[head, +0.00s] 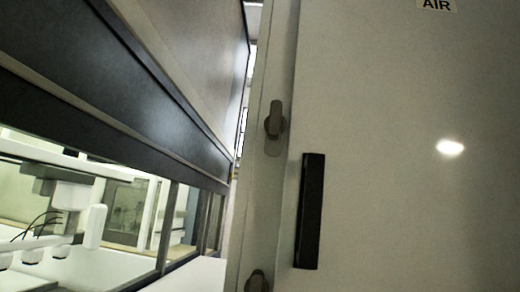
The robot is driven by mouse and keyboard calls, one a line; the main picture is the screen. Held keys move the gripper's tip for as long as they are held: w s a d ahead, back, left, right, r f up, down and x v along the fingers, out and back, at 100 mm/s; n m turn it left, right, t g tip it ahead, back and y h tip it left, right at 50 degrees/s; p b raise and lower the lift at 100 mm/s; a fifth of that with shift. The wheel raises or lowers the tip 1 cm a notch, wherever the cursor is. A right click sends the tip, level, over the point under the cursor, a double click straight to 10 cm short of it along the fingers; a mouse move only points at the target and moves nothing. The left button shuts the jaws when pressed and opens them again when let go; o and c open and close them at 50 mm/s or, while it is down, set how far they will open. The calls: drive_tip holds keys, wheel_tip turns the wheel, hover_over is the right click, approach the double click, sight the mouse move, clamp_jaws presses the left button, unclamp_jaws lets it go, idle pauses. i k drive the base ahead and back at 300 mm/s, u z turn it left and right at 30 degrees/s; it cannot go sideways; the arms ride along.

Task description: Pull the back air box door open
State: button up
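A large pale door (410,170) fills the right half of the head view, with a label reading "AIR" (437,4) at its top. A black upright bar handle (310,211) is fixed near the door's left edge. The door looks closed against the pale frame (265,180) to its left. Two grey latches sit on the frame, an upper one (275,122) and a lower one (257,281) cut by the bottom edge. My gripper does not show in this view, so nothing is seen touching the handle.
On the left is a machine housing with a dark band (110,115) and windows below it. Behind the glass are white fittings (90,226) and thin black cables. A narrow gap (245,110) shows between the housing and the door's frame.

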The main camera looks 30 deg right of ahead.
sight(402, 174)
drive_tip(key=z, duration=1.3)
drive_tip(key=k, duration=0.75)
drive_tip(key=u, duration=0.15)
drive_tip(key=i, duration=0.5)
